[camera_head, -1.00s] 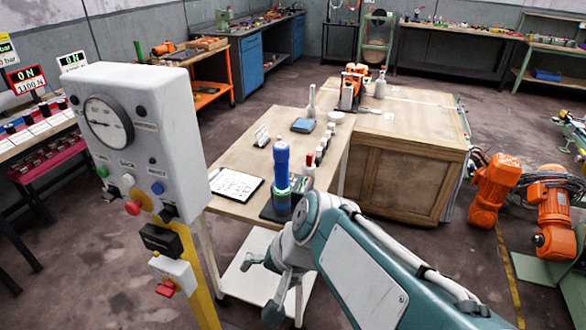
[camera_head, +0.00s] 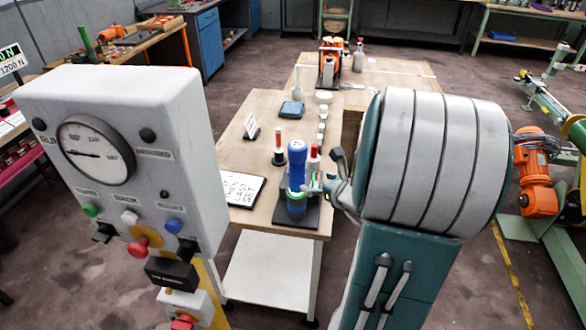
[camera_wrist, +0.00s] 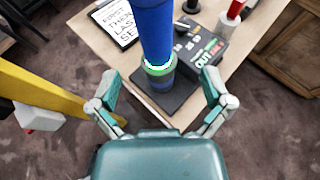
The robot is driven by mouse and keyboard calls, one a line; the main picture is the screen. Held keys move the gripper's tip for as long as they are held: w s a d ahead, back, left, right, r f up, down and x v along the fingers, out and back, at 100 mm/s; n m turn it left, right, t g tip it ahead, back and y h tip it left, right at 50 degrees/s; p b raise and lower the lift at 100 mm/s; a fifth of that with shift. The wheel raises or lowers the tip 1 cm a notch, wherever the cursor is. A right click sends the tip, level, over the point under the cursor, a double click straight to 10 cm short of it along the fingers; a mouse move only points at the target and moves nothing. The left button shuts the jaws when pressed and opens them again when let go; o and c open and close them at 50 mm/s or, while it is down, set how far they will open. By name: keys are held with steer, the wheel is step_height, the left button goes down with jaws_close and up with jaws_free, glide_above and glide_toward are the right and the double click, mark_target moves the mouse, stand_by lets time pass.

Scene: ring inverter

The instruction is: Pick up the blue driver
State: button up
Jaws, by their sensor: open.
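The blue driver (camera_head: 297,160) stands upright on a dark base plate (camera_head: 300,219) near the front edge of the wooden table. Its lower end has a green band. In the wrist view the driver (camera_wrist: 152,32) rises between and beyond my open fingers, and its top is out of frame. My gripper (camera_wrist: 160,78) is empty, with one finger to each side of the driver's line; I see no contact. In the head view my gripper (camera_head: 328,172) is just right of the driver, partly hidden by my arm.
A control box (camera_head: 120,150) with a gauge stands at the left on a yellow post. On the table are a paper sheet (camera_head: 243,190), a red-topped post (camera_head: 279,147), a blue pad (camera_head: 291,109) and several white-topped pieces. A dark labelled box (camera_wrist: 202,47) sits beside the driver.

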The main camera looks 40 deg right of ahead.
mark_target(302, 176)
steer(key=x, duration=0.2)
steer(key=shift+w+a+f, duration=0.1)
steer(key=shift+w+a, duration=0.2)
steer(key=shift+w, duration=0.05)
steer(key=x, duration=0.6)
jaws_close()
